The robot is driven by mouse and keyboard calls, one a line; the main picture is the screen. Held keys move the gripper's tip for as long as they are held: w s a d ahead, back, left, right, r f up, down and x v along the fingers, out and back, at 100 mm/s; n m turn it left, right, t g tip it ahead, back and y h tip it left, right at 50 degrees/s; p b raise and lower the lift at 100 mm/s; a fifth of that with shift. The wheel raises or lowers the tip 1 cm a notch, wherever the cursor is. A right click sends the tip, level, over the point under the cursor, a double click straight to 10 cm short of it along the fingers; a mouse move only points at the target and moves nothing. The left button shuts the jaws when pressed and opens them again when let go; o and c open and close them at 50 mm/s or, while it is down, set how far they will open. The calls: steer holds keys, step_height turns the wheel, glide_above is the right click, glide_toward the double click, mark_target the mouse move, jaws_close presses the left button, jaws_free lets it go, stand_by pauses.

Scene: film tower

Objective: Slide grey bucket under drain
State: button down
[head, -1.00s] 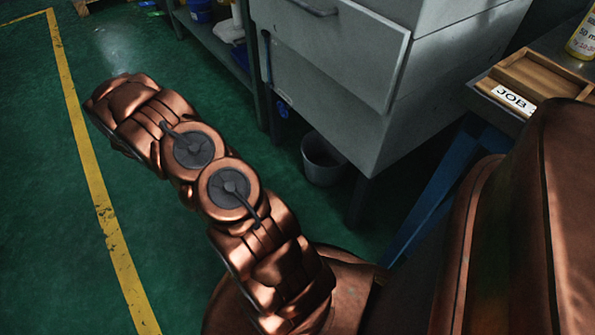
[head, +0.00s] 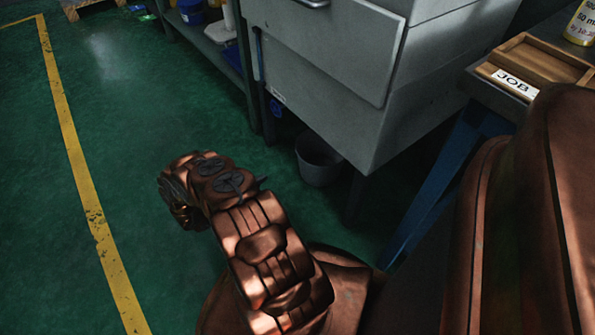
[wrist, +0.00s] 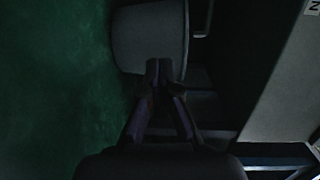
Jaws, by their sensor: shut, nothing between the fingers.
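The grey bucket (head: 319,162) stands upright on the green floor under the front edge of the light grey cabinet (head: 330,60). In the wrist view the bucket (wrist: 145,35) is a dim grey round shape at the top middle. My gripper (wrist: 160,68) is shut and empty, with its fingertips over the bucket's near edge in that view. I cannot tell whether they touch it. In the head view the fingers are hidden behind my copper arm, which is bent low to the left of the bucket. No drain can be made out.
A bench with a wooden tray labelled JOB (head: 535,65) and blue legs (head: 440,180) stands right. A shelf with blue containers (head: 192,12) is at the back. Open floor lies left, crossed by a yellow line (head: 85,190).

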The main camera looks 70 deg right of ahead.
steer(key=s+a+f+m+g, duration=0.1)
steer(key=s+a+g, duration=0.1)
steer(key=s, duration=0.2)
glide_toward(303, 166)
steer(key=shift+b+x, duration=0.35)
steer(key=shift+x, duration=3.2)
steer(key=shift+s+d, duration=0.1)
steer(key=shift+d, duration=0.05)
